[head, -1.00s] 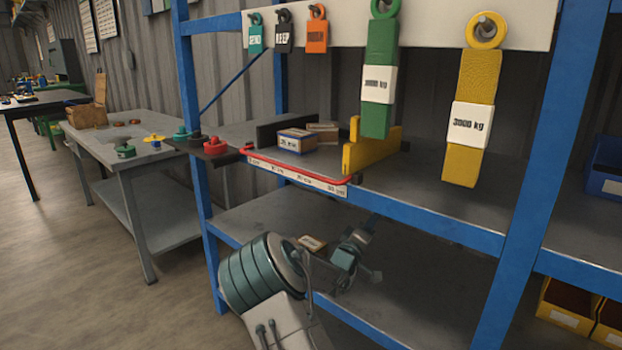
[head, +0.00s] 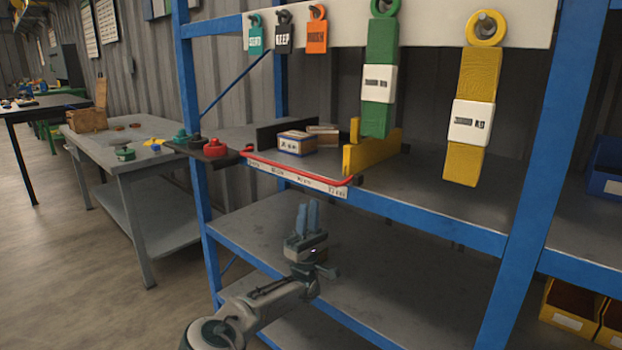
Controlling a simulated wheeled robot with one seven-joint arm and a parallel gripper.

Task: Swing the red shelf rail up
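The red shelf rail (head: 300,171) is a thin bar along the front edge of the middle shelf, above a white label strip (head: 296,178). It lies low, about level with the shelf top, and its right end bends back toward the yellow block. My gripper (head: 308,204) is below the rail, in front of the lower shelf, with its two blue fingers pointing up. The fingertips are apart from the rail. The fingers stand close together, and whether they are open or shut is unclear.
Small boxes (head: 297,142) and a yellow block (head: 372,152) sit on the middle shelf behind the rail. Green (head: 381,85) and yellow (head: 468,120) tags hang above. A blue upright (head: 189,120) stands left. The visible lower shelf (head: 400,270) looks largely bare.

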